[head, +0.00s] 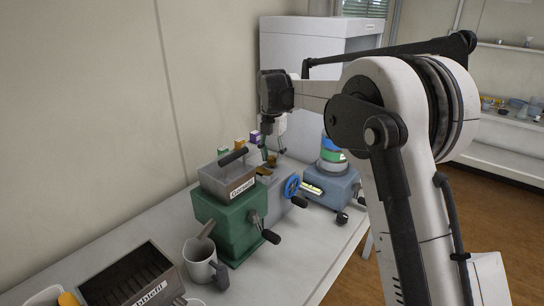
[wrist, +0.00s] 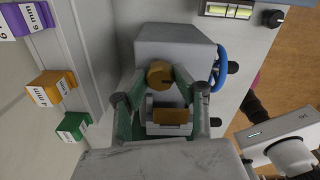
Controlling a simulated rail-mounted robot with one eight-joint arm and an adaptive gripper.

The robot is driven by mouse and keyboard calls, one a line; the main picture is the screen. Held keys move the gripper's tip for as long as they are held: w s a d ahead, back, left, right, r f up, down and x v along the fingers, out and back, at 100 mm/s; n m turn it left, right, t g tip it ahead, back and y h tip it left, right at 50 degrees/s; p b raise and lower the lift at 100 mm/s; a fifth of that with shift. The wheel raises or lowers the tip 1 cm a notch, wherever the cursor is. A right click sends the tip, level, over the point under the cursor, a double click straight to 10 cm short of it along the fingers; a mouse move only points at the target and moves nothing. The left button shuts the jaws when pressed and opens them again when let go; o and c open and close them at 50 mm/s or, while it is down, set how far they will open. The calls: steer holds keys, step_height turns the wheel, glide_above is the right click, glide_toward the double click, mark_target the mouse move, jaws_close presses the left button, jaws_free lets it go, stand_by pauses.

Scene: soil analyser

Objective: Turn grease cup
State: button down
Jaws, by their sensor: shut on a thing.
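The grease cup (wrist: 159,73) is a round brass cap with a dark slot, on the grey machine housing (wrist: 172,42) in the wrist view. My gripper (wrist: 160,77) has its green fingers on either side of the cup and is shut on it. In the head view my gripper (head: 272,153) points down at the back of the grey machine, and the cup is mostly hidden by the fingers. A second brass piece (wrist: 170,116) sits in a pale recess of the machine, between the fingers nearer my wrist.
A blue handwheel (head: 291,187) is on the machine's side. A green machine with a grey hopper (head: 226,182), a metal jug (head: 201,262) and a blue-grey device (head: 333,185) stand nearby. Purple, orange (wrist: 50,88) and green labelled blocks line the wall side.

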mark_target(272, 157)
steer(key=c, duration=1.4)
jaws_free()
step_height(272, 157, up, 12)
